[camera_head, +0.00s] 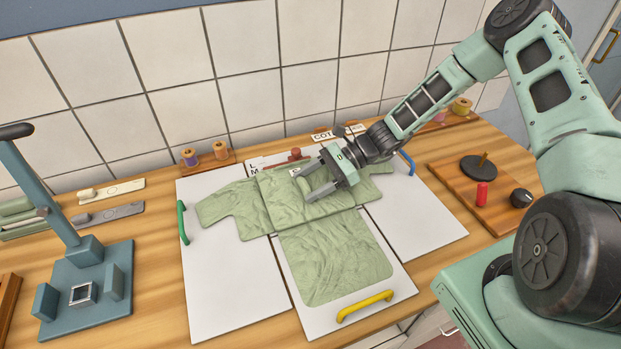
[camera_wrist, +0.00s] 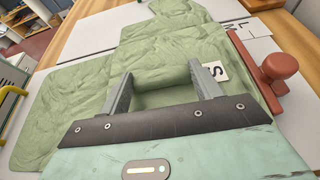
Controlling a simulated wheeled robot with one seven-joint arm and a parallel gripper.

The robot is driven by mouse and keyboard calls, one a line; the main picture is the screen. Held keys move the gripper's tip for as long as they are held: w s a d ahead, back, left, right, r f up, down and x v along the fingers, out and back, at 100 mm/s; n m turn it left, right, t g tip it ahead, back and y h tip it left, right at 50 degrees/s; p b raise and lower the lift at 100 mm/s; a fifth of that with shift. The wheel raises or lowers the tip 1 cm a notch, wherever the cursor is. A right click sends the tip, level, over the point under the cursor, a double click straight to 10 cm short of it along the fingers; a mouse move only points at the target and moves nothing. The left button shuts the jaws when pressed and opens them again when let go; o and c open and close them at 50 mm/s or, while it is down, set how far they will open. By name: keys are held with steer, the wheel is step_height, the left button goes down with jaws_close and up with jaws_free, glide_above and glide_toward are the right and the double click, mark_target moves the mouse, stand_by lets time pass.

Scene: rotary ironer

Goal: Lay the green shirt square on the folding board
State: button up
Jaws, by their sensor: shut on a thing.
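The green shirt (camera_head: 335,265) lies across the white folding board (camera_head: 225,290), its lower part on the middle panel near the yellow handle (camera_head: 364,306). One sleeve (camera_head: 220,208) reaches over the left panel; the other shows partly behind my gripper, to the right. The upper part looks layered and slightly askew. My gripper (camera_head: 305,186) is at this upper part, shut on the shirt. In the wrist view green cloth (camera_wrist: 170,48) shows between and beyond the fingers (camera_wrist: 159,76). The exact grip is partly hidden.
A green handle (camera_head: 182,222) and a blue handle (camera_head: 406,162) sit at the board's sides. A red knobbed thing (camera_wrist: 278,72) is close beside the shirt at the back.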

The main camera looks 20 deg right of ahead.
steer(key=o, duration=1.2)
steer(key=b+v, duration=0.3)
steer(key=v, duration=0.8)
steer(key=shift+d+r+b, duration=0.15)
steer(key=shift+d+b, duration=0.15)
steer(key=shift+d, duration=0.05)
steer(key=s+a+r+n+g+h, duration=0.4)
steer(key=s+a+n, duration=0.25)
steer(key=a, duration=0.25)
steer(key=shift+s+a+r+n+t+h, duration=0.65)
steer(key=shift+s+a+r+n+h, duration=0.75)
steer(key=shift+s+n, duration=1.9)
steer(key=shift+s+a+r+n+t+h, duration=0.7)
steer(key=shift+s+a+r+n+h, duration=0.75)
steer(key=shift+s+n, duration=1.85)
steer(key=shift+s+a+r+n+t+h, duration=0.65)
steer(key=shift+s+a+r+n+h, duration=0.75)
steer(key=shift+s+n, duration=1.9)
steer(key=shift+s+d+f+m, duration=0.1)
steer(key=shift+s+d+m, duration=0.1)
steer(key=shift+m, duration=0.05)
